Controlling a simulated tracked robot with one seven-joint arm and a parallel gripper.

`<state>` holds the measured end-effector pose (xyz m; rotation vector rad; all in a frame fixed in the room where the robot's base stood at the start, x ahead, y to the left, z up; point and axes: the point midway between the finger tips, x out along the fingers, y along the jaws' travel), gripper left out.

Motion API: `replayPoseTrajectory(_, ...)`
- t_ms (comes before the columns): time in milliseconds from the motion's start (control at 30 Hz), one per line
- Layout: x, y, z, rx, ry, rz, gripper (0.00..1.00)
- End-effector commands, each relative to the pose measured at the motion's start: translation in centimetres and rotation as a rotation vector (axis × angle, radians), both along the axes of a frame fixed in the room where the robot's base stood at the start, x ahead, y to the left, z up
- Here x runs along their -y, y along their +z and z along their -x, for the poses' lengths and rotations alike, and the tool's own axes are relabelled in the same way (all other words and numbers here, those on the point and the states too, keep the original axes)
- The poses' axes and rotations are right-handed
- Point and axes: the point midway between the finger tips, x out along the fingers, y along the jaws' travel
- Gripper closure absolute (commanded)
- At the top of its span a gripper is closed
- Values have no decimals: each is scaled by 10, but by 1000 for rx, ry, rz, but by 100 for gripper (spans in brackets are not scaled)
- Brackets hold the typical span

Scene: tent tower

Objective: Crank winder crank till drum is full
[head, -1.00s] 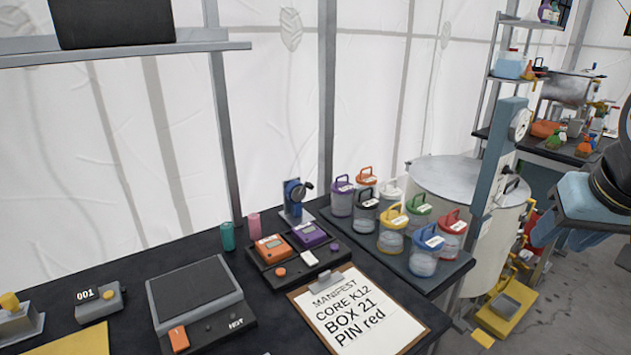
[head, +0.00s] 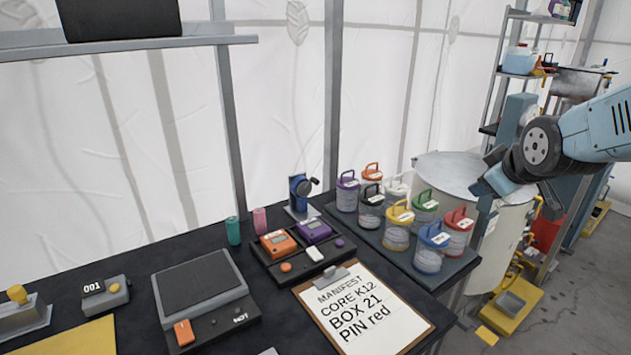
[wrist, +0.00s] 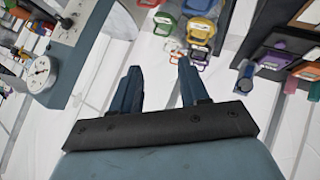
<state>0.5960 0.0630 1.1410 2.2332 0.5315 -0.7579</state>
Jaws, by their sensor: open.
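A small blue device with a dark crank-like handle (head: 302,190), which looks like the winder, stands on a grey base at the back of the black table. Its drum cannot be made out clearly. It also shows as a small blue shape in the wrist view (wrist: 245,77). My gripper (wrist: 160,72) is open, with nothing between its two blue fingers in the wrist view. In the head view my gripper (head: 480,190) is at the right, above the round grey-topped drum and well right of the blue device.
Several jars with coloured lids (head: 397,228) stand on a dark tray between the device and my arm. A clipboard (head: 362,308), a tray of orange and purple boxes (head: 296,254), two small cylinders and a scale-like box (head: 200,290) occupy the table. A shelf (head: 130,42) hangs at upper left.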

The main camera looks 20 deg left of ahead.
Motion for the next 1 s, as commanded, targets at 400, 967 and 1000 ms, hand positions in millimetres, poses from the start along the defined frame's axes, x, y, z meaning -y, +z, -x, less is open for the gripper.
replayPoseTrajectory(400,-104,-53,-92,392,480,415,56)
replayPoseTrajectory(967,-271,-122,-91,1092,993,1001,56)
replayPoseTrajectory(1000,-278,-126,-87,1135,1012,1031,56)
